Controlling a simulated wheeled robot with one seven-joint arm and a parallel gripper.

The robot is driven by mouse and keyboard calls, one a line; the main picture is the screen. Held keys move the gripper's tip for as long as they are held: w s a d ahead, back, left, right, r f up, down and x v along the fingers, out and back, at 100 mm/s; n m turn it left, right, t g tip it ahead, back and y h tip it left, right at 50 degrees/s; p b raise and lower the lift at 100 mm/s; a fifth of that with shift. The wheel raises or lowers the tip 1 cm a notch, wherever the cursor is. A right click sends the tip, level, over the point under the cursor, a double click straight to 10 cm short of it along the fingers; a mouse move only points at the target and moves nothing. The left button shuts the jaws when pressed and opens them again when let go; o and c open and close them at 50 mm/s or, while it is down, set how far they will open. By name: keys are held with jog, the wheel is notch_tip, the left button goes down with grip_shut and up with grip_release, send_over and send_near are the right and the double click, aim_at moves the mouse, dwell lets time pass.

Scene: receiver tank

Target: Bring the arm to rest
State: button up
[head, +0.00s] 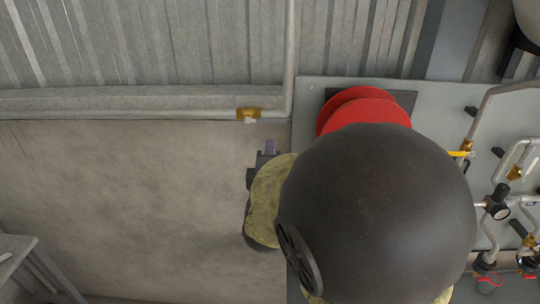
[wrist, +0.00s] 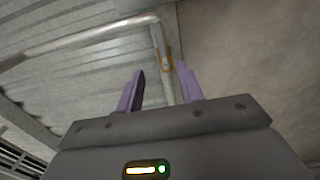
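My gripper (wrist: 161,72) shows in the wrist view with its two purple fingers apart and nothing held between them. In the head view only a small purple part of it shows, in front of the bare wall below the horizontal pipe. The fingers point toward the wall and pipe. My arm, dark and yellow-green, fills the lower middle of the head view and hides what is behind it.
A grey pipe (head: 170,116) with a brass clamp (head: 248,115) runs along the wall. A grey table-like edge (head: 14,247) stands at lower left. The wall between is bare.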

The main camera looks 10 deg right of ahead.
jog(key=s+d+f+m+g+y+b, duration=0.1)
jog(key=s+f+m+g+y, duration=0.1)
jog(key=f+m+g, duration=0.35)
jog(key=s+f+m+g+y+b, duration=0.1)
jog(key=s+f+m+g+y, duration=0.1)
jog(key=f, duration=0.7)
jog(key=s+d+f+m+g, duration=0.1)
jog(key=s+f+m+g, duration=0.2)
jog(key=s, duration=0.3)
jog(key=s+d+f+m+g+b, duration=0.1)
jog(key=s+d+f+m+g, duration=0.1)
jog(key=s+f+m+g, duration=0.2)
jog(key=shift+s+d+f+m, duration=0.25)
jog(key=shift+s+m, duration=0.3)
jog(key=shift+s, duration=0.45)
jog(key=shift+w+g, duration=0.1)
jog(key=shift+g, duration=0.15)
